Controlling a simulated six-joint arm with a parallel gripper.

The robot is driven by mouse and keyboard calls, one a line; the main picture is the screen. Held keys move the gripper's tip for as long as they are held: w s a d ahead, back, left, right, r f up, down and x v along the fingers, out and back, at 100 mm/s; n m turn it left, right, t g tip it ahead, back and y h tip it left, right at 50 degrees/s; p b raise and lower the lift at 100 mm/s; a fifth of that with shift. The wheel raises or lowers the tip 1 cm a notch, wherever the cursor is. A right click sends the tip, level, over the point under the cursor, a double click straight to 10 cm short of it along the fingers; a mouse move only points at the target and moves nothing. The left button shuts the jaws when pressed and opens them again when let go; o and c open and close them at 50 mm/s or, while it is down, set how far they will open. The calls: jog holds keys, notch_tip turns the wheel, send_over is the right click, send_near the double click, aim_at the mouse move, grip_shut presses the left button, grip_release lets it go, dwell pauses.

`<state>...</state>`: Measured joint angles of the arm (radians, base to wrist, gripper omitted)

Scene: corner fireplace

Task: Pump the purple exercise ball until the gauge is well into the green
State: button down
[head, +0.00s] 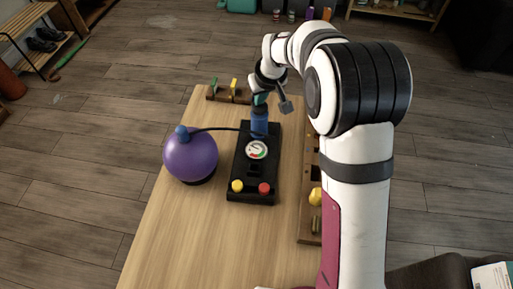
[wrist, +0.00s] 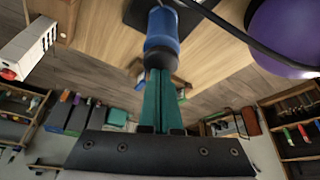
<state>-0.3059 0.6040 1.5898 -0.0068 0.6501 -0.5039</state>
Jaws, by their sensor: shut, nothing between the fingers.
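The purple exercise ball (head: 190,157) sits on the left of the wooden table, with a blue cap on top and a black hose running to the pump. The ball also shows at the upper right of the wrist view (wrist: 285,35). The black pump base (head: 245,182) carries a round gauge (head: 257,149), a yellow button (head: 237,187) and a red button (head: 264,188). I cannot read the needle surely. A blue pump cylinder (head: 259,122) stands at its far end. My gripper (wrist: 163,75) is shut and empty, its teal fingertips at the end of the blue cylinder (wrist: 162,30); contact is unclear.
A wooden rack (head: 310,225) with yellow pieces lies along the table's right side. A small rack (head: 228,95) with green and yellow items stands at the far edge. The table's near left part (head: 180,235) is clear. Shelves stand around the room.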

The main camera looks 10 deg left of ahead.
jog(key=shift+f, duration=0.25)
jog(key=shift+r, duration=3.2)
jog(key=shift+f, duration=3.2)
jog(key=shift+r, duration=3.2)
notch_tip(320, 180, up, 5)
